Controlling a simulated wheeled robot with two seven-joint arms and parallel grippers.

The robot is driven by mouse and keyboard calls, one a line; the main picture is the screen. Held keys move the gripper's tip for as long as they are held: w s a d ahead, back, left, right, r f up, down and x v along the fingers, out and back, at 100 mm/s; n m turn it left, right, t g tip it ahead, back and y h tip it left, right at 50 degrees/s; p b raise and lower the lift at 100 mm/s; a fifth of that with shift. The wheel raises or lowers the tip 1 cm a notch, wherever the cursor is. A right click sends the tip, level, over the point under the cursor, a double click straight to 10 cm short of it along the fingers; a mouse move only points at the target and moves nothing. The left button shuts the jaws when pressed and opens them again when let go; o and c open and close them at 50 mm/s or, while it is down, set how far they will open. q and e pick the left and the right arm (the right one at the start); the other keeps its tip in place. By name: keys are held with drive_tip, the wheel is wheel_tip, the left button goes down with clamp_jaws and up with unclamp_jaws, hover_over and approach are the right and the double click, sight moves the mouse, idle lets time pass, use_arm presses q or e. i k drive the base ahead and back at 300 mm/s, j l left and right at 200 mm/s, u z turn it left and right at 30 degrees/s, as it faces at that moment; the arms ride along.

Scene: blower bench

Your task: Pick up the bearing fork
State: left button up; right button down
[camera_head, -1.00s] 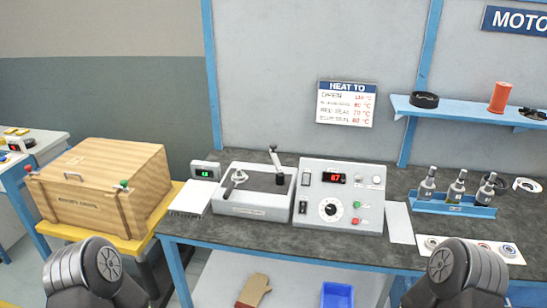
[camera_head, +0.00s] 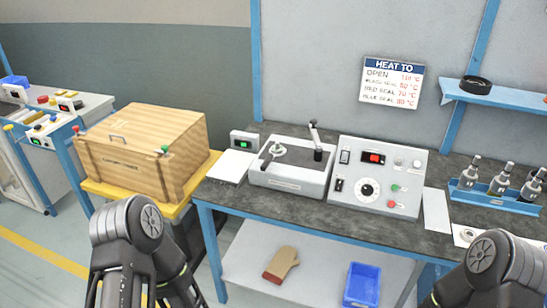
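No thing in view is clearly the bearing fork. A small grey metal piece with a rounded end and a thin handle (camera_head: 275,153) is at the left side of the white heater unit (camera_head: 290,180) on the bench; it is too small to tell whether it is the fork. A dark upright post with a lever (camera_head: 317,145) stands at that unit's right side. Only upper links of my two arms show, at the lower left and lower right. Both grippers are out of the picture.
A wooden crate (camera_head: 142,150) stands on a yellow-topped stand left of the workbench (camera_head: 240,203). A control box (camera_head: 378,178) and a blue bottle rack (camera_head: 495,198) stand on the bench.

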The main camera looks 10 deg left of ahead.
sight(271, 156)
drive_tip(key=i+j, duration=0.1)
drive_tip(key=j, duration=0.35)
drive_tip(key=i+j, duration=0.15)
drive_tip(key=j, duration=0.25)
drive_tip(key=i+j, duration=0.1)
drive_tip(key=j, duration=0.35)
drive_tip(key=z, duration=1.6)
